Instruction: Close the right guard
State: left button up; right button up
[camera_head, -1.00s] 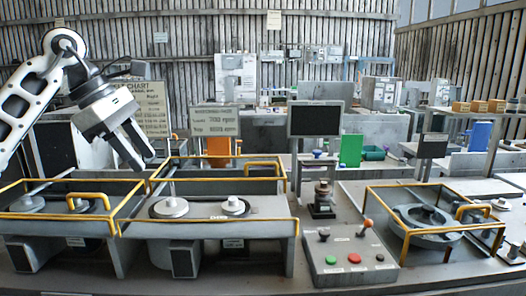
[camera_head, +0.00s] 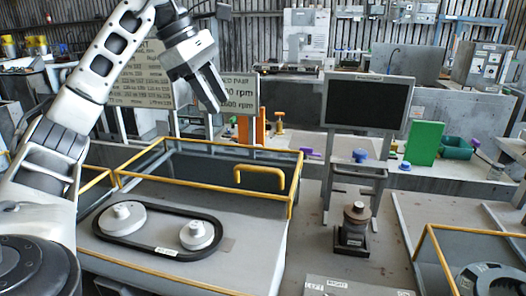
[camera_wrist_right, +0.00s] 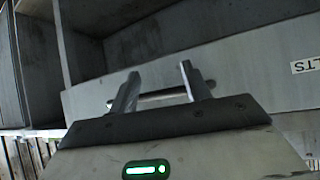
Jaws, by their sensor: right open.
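The right guard (camera_head: 208,148), a yellow-edged frame with dark panels, stands raised behind the belt unit in the head view. Its yellow handle (camera_head: 260,168) is at the right of the frame. Below it, a black belt (camera_head: 160,240) around two pale pulleys (camera_head: 197,235) is uncovered. My left gripper (camera_head: 212,98) hangs above and behind the guard in the picture, apart from the handle; its finger gap is unclear. My right gripper (camera_wrist_right: 158,82) is open in the right wrist view.
A dark screen (camera_head: 366,102) on a stand and a small round-topped device (camera_head: 353,228) stand right of the unit. Another yellow frame (camera_head: 440,258) surrounds a round housing at lower right. In the wrist view, a grey labelled panel (camera_wrist_right: 240,75) lies close beyond the fingers.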

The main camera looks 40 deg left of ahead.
aim_at(253, 167)
pick_arm(q)
jog(key=x, duration=1.5)
jog(key=shift+s+f, duration=0.1)
jog(key=shift+f, duration=0.15)
grip_shut()
